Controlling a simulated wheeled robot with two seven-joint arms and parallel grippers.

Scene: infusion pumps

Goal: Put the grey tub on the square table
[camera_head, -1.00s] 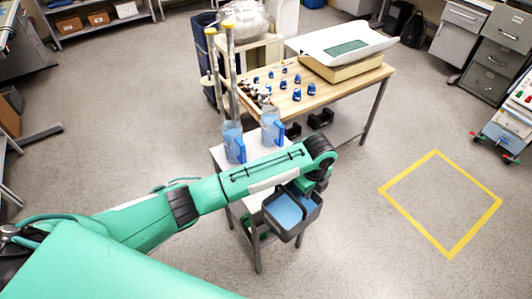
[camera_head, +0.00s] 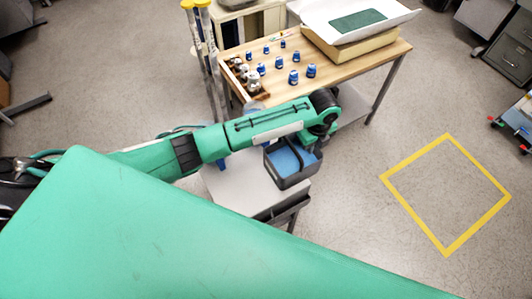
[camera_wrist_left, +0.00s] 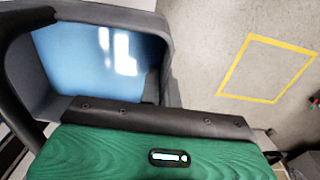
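The grey tub (camera_head: 291,179), open-topped with a blue inside, hangs at the end of my left arm in the head view. It also fills the upper left of the left wrist view (camera_wrist_left: 155,35). My left gripper (camera_head: 312,146) is at the tub's far right side and appears shut on it; the fingertips are hidden. The square table (camera_head: 228,188), small with a pale grey top, stands below my left forearm. The tub overlaps its right part in the picture; I cannot tell the gap between them. My right gripper is not in view.
A wooden table (camera_head: 345,75) behind holds several blue-capped vials (camera_head: 294,77) and a white scale (camera_head: 350,18). A yellow floor square (camera_head: 446,195) at right is clear.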

